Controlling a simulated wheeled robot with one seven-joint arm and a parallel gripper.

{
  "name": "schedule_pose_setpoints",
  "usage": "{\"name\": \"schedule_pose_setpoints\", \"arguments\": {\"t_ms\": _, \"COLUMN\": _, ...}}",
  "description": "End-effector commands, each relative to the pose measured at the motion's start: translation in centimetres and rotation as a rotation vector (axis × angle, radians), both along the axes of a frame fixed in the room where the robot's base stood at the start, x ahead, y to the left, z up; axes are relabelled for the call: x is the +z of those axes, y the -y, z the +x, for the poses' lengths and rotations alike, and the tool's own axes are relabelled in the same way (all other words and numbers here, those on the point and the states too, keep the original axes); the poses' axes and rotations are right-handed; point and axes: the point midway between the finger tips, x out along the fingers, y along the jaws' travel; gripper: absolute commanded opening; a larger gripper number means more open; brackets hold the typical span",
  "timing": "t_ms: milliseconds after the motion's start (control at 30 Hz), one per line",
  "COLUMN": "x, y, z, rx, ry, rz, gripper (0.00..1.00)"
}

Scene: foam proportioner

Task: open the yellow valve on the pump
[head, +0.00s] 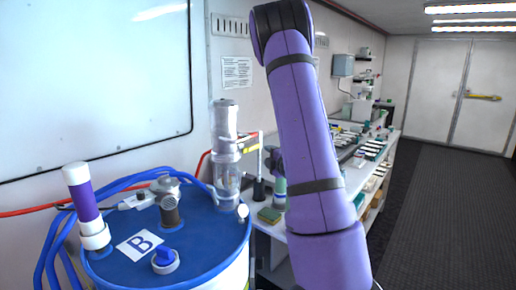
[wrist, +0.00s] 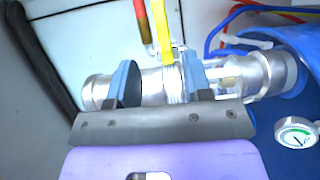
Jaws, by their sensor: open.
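The pump is a clear and silver cylinder (head: 226,150) standing upright on the blue drum lid in the head view. In the wrist view the pump (wrist: 98,90) lies across the picture behind my fingers. The yellow valve handle (wrist: 163,34) sticks up from the pump body in the wrist view, with a red handle beside it on the left. The yellow handle also shows small in the head view (head: 251,148), pointing right. My gripper (wrist: 160,68) is open, its two blue-padded fingers apart, with the yellow handle's base between them in the picture. Contact cannot be told.
The blue drum (head: 205,228) carries a white-and-purple cylinder (head: 87,207), a blue knob (head: 165,258) and blue hoses. A gauge (wrist: 297,132) sits near the pump. A cluttered bench (head: 377,170) stands behind my arm. The floor at right is clear.

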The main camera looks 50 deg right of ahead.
Motion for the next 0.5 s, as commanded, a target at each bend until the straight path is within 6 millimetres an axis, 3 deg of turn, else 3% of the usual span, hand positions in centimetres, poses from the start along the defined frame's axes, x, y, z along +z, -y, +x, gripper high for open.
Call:
{"name": "schedule_pose_setpoints", "arguments": {"t_ms": 233, "x": -0.3, "y": 0.7, "z": 0.9, "rx": 0.01, "ry": 0.008, "rz": -0.029, "gripper": 0.46}}
{"name": "schedule_pose_setpoints", "arguments": {"t_ms": 500, "x": -0.3, "y": 2.0, "z": 5.2, "rx": 0.01, "ry": 0.008, "rz": -0.026, "gripper": 0.46}}
